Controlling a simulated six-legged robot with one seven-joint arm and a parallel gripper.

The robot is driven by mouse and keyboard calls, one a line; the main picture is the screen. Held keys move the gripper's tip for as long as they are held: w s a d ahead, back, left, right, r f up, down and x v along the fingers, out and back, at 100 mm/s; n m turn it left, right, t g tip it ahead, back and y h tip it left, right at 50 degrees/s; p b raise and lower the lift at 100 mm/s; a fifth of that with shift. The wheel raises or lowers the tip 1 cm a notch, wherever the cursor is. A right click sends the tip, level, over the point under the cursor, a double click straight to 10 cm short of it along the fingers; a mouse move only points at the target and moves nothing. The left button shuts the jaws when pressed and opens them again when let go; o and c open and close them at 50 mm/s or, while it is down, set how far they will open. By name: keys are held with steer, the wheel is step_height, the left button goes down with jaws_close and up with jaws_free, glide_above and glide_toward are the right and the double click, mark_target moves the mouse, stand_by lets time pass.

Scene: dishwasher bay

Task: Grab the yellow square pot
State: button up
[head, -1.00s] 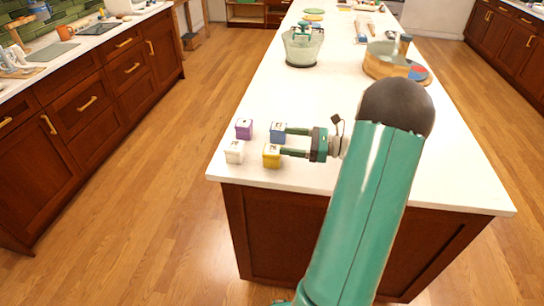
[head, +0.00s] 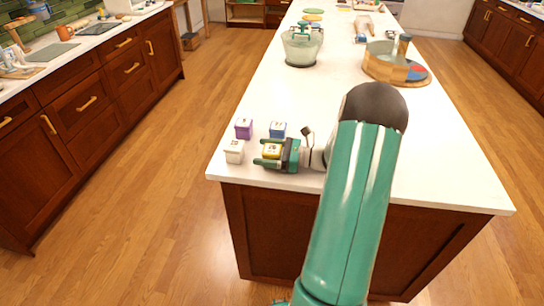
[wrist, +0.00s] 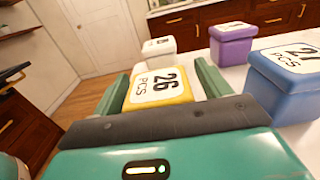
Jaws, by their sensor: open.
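The yellow square pot (head: 271,151) stands near the front left corner of the white island top. Its pale lid, marked 26 PCS, shows in the wrist view (wrist: 158,88). My gripper (head: 268,154) is open, with one green finger on each side of the yellow pot. In the wrist view the fingers (wrist: 160,88) flank the pot; I cannot tell whether either touches it. The gripper and fingers hide part of the pot's sides.
A white pot (head: 234,151) stands just left of the yellow one, a purple pot (head: 243,128) behind it, and a blue pot (head: 278,130) close behind my gripper. The island top (head: 330,95) is clear farther back, before a glass bowl (head: 302,48) and a wooden tub (head: 384,66).

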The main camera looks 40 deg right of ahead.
steer(key=c, duration=1.1)
steer(key=shift+c, duration=0.3)
steer(key=shift+r, duration=0.15)
